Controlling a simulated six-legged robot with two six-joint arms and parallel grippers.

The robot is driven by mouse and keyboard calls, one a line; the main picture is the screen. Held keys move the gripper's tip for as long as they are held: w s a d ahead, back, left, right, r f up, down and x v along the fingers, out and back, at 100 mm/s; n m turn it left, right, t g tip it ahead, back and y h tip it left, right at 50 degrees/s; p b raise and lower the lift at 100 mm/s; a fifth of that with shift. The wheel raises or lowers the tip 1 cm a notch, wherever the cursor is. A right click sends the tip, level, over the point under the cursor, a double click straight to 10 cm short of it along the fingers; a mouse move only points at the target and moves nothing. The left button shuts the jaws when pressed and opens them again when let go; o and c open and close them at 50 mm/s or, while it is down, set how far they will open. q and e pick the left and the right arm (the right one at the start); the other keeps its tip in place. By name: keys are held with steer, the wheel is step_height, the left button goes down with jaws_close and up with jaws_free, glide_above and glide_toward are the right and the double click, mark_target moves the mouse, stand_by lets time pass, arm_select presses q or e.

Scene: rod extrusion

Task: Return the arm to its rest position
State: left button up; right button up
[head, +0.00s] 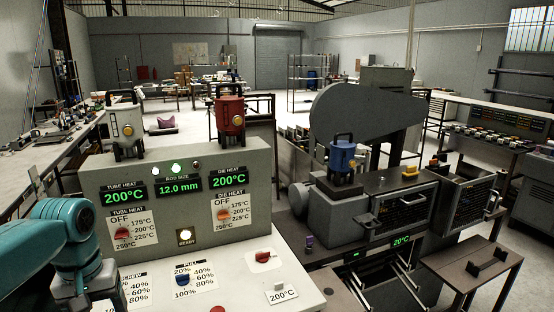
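My teal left arm enters at the lower left of the head view and stands in front of the left end of the grey control panel (190,262). Its links bend downward there and run out of the bottom edge. The fingers of my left gripper do not show. My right arm and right gripper are not in view. The panel displays read tube heat 200°C (124,197), rod size 12.0 mm (178,187) and die heat 200°C (228,178). A green light is lit on top.
A blue pull knob (182,280) and a red knob (263,257) are on the sloped desk. A blue canister (342,157) stands on the machine at right. A small table (470,268) is at lower right.

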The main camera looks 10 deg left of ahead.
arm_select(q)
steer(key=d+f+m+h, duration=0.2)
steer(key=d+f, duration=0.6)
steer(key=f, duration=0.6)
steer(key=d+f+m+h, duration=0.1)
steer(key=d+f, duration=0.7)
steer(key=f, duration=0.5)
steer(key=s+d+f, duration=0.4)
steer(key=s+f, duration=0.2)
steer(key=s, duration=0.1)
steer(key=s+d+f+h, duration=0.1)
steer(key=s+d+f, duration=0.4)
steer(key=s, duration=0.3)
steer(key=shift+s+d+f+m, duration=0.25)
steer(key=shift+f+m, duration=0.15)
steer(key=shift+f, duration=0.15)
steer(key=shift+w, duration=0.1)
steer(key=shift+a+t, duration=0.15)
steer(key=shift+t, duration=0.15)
